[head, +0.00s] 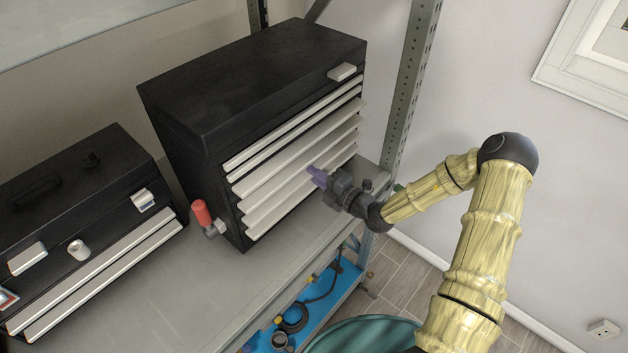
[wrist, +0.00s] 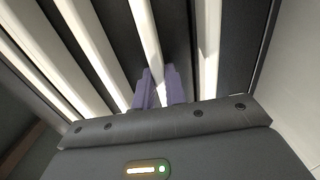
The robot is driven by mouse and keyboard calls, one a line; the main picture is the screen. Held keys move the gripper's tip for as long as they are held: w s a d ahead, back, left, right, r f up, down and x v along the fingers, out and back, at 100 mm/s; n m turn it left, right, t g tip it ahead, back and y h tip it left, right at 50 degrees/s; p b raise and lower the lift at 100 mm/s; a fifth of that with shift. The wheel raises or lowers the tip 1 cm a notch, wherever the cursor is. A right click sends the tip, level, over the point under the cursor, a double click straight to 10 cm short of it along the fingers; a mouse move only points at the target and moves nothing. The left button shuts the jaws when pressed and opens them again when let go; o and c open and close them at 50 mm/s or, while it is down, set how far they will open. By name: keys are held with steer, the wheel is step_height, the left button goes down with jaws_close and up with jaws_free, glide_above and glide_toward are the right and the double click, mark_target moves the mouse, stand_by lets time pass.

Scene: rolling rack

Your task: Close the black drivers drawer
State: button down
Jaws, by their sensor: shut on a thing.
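The tall black tool chest (head: 255,85) stands on the shelf with several pale drawer fronts stacked on its right-facing side. One pale drawer front (head: 275,170) in the middle of the stack looks slightly proud of those above it. My gripper (head: 316,176), with purple fingers, is at the drawer fronts. In the wrist view my gripper (wrist: 160,86) is shut on a pale drawer edge (wrist: 146,40) that runs between the two fingers. No label is readable, so I cannot tell which drawer is the drivers drawer. The fingertips partly hide the held edge.
A smaller black toolbox (head: 75,200) stands to the left. A red-handled item (head: 202,213) is beside the tall chest's near corner. The rack's grey upright (head: 412,80) is close behind my arm. A blue tray (head: 335,290) with parts is on a lower level.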

steer(key=c, duration=1.4)
jaws_free()
steer(key=shift+c, duration=0.2)
steer(key=b+v, duration=0.5)
steer(key=v, duration=1.2)
steer(key=shift+s, duration=0.2)
